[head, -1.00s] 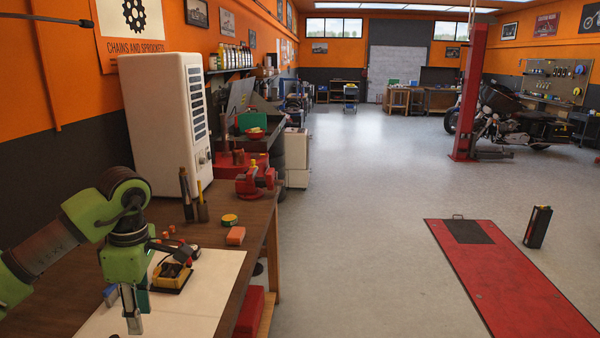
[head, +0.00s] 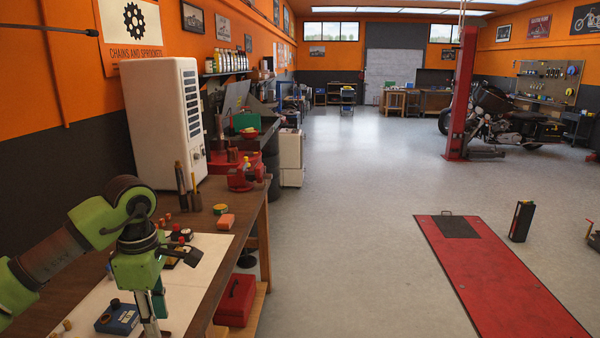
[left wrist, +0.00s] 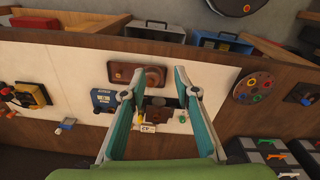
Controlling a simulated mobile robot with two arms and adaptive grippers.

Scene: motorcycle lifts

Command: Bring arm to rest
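My left arm comes in from the left in the head view, its green wrist over the workbench. My left gripper (head: 152,325) points down above the white mat (head: 194,290). In the left wrist view its two teal fingers (left wrist: 152,82) stand apart with nothing held between them. A small blue box (head: 118,319) lies on the mat beside the gripper; it also shows in the left wrist view (left wrist: 104,103). A brown piece (left wrist: 137,76) lies near the fingertips. Several small parts sit beyond and between the fingers, too small to name. My right gripper is not in view.
The wooden bench (head: 248,215) carries a white cabinet (head: 165,115), a red vise (head: 243,177) and an orange block (head: 226,222). A red toolbox (head: 235,300) sits below it. The floor right of the bench is clear up to a red platform (head: 500,280).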

